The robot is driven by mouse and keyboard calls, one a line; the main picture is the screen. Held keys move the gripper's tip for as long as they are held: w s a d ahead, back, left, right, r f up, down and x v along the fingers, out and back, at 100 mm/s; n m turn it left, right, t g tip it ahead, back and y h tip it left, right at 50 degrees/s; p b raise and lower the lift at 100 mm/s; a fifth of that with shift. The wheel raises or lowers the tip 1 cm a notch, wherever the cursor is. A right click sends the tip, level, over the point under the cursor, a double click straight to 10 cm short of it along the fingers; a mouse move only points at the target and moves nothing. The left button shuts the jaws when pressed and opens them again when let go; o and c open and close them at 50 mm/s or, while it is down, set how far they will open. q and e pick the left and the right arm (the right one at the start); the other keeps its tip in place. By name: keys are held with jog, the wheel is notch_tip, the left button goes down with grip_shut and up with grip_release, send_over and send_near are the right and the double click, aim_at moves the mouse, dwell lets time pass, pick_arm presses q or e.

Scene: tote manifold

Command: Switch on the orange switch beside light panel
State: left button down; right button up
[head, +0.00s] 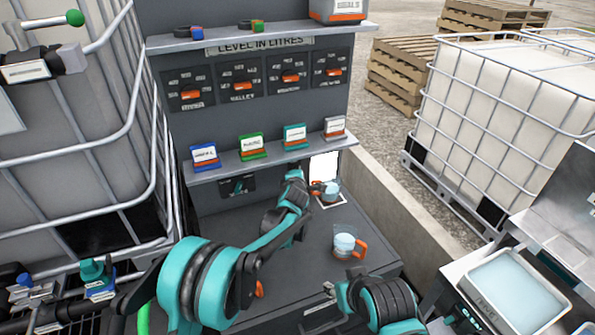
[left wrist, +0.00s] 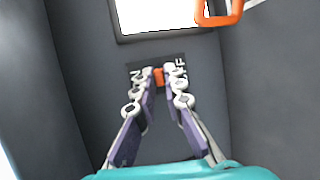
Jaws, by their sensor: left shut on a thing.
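The orange switch (left wrist: 159,77) sits on a dark plate on the grey wall in the left wrist view, with lettering at its left and right that looks like ON and OFF. My left gripper (left wrist: 160,72) is shut on the switch, one fingertip on each side. I cannot tell which way the switch is set. The light panel (left wrist: 166,16) is bright white just above the plate; it also shows in the head view (head: 323,166). In the head view my left wrist hides the switch. My right gripper (head: 328,291) is low in the head view, partly visible, its jaws unclear.
A jug with an orange handle (head: 331,191) stands by the light panel. Another jug (head: 345,243) stands nearer on the grey bench (head: 300,262). A shelf (head: 270,157) with coloured cards hangs above. A low wall (head: 385,215) edges the bench at the right.

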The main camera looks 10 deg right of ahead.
pick_arm(q)
jog(key=shift+w+r+g, duration=0.1)
jog(key=shift+g, duration=0.2)
jog(key=c, duration=1.6)
grip_release()
jog(key=v, duration=1.2)
jog(key=shift+a, duration=0.1)
